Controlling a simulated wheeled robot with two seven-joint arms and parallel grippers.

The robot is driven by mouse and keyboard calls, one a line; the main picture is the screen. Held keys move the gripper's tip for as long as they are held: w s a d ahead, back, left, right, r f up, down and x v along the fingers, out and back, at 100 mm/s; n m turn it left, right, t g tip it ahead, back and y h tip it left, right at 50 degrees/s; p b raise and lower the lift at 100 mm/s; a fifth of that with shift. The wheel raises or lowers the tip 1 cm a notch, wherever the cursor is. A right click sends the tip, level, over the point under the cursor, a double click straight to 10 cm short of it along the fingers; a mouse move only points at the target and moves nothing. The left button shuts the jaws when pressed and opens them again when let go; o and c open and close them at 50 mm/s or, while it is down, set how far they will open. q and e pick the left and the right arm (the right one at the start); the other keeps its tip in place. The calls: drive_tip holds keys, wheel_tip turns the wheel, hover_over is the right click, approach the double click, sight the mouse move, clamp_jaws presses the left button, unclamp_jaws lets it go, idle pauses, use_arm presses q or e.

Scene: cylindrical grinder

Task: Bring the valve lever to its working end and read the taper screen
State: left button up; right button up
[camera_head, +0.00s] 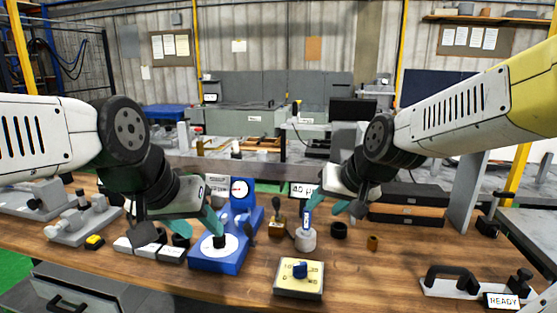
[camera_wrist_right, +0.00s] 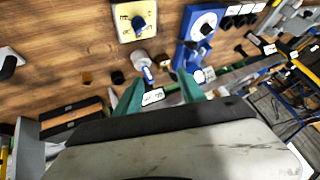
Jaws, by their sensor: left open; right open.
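A yellow dial plate with a blue knob or lever (camera_head: 299,270) lies at the front middle of the bench; it also shows in the right wrist view (camera_wrist_right: 138,22). A small white screen (camera_head: 301,190) shows "40" and a partly hidden unit; I cannot tell if it is the taper screen. Another sign reads "READY" (camera_head: 503,301) at the front right. My right gripper (camera_head: 333,208) is open and empty above the bench, behind the plate, near a white round piece with a blue stem (camera_head: 306,238). My left gripper (camera_head: 197,224) is open, over or beside a blue gauge stand (camera_head: 228,258).
Black (camera_head: 339,230) and brown (camera_head: 373,243) cylinders stand at right of the white piece. A black-handled fixture (camera_head: 452,279) is at front right. Bench wood right of the plate is clear.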

drive_tip(key=s+d+r, duration=0.1)
drive_tip(key=s, duration=0.5)
drive_tip(key=s+d+r+h, duration=0.1)
drive_tip(key=s+d, duration=0.1)
drive_tip(key=s, duration=0.4)
drive_tip(key=shift+d+r+n+g, duration=0.3)
drive_tip(key=shift+n+g, duration=0.1)
